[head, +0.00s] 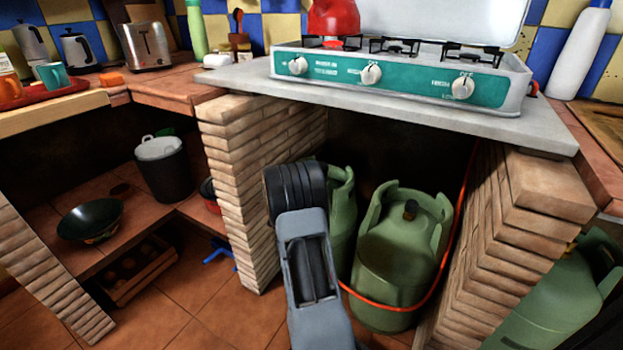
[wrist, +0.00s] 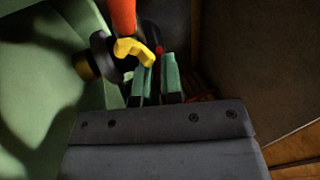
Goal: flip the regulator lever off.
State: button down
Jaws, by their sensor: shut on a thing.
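In the wrist view, the yellow regulator lever (wrist: 134,49) sticks out from a black regulator (wrist: 103,54) on a green gas cylinder (wrist: 45,75). My gripper (wrist: 158,80) has its two green fingertips close together at the lever's free end, with a narrow gap between them. It is shut on the lever, though the exact contact is dark and partly hidden. In the head view, my arm covers part of a green cylinder (head: 342,205), and my fingertips and the lever are hidden. Which cylinder carries the lever cannot be told from there.
An orange hose (wrist: 123,15) rises from the regulator. A second green cylinder (head: 400,255) with an orange hose (head: 462,215) stands to the right in the alcove. Brick walls (head: 255,180) (head: 510,230) bound it, under a counter (head: 400,112) carrying a teal-fronted stove (head: 420,84).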

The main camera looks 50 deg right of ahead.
jog(key=c, duration=1.3)
grip_release()
jog(key=shift+o, duration=0.2)
jog(key=p+v, duration=0.3)
jog(key=v, duration=1.1)
jog(key=shift+r, duration=0.1)
